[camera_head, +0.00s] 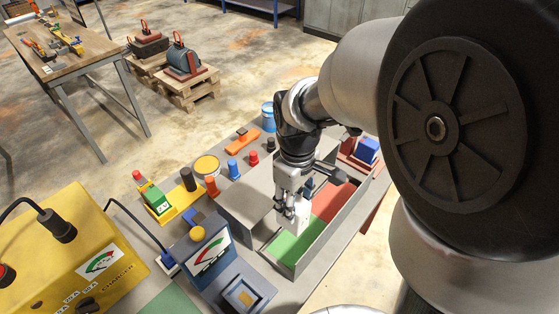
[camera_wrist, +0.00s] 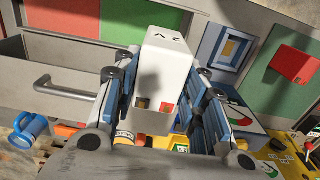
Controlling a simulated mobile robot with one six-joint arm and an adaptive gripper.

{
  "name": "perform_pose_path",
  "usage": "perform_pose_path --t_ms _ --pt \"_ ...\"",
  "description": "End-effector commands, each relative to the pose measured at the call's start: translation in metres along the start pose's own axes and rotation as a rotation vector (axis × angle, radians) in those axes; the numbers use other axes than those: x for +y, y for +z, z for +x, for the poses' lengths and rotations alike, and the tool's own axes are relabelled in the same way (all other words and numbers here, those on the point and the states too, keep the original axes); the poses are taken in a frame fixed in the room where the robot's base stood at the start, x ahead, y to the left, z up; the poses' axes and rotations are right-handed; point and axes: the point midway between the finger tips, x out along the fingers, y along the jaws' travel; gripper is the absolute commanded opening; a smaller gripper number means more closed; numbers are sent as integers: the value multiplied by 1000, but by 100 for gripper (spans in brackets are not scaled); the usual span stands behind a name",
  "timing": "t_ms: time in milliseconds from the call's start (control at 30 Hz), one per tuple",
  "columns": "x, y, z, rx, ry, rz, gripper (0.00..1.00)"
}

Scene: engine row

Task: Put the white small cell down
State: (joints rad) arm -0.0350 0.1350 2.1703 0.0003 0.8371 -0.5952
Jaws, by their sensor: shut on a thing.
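The white small cell (camera_wrist: 170,55) is a white block marked "2 V" in the wrist view, gripped between the two fingers of my gripper (camera_wrist: 160,95). The tray has a green section (camera_head: 296,243) and a red section (camera_head: 334,202), both with bare floor where visible. The wrist view shows its red (camera_wrist: 105,14) and green (camera_wrist: 168,20) floors beyond the cell. I cannot tell the cell's exact height.
A blue tester with a dial (camera_head: 208,258) and a blue socket block (camera_head: 243,297) stand left of the tray. A yellow charger (camera_head: 75,255) is at far left. Several small parts, a yellow tin (camera_head: 206,167) and a blue mug (camera_head: 268,115) stand behind. A blue block (camera_head: 367,150) stands right.

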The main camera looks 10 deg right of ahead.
Motion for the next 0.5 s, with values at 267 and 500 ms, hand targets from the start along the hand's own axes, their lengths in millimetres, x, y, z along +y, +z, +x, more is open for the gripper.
perform_pose_path --t_ms 267,500 --pt "0 0 73 -2 -1 1 0" --pt "1 0 109 1 1 2 0"
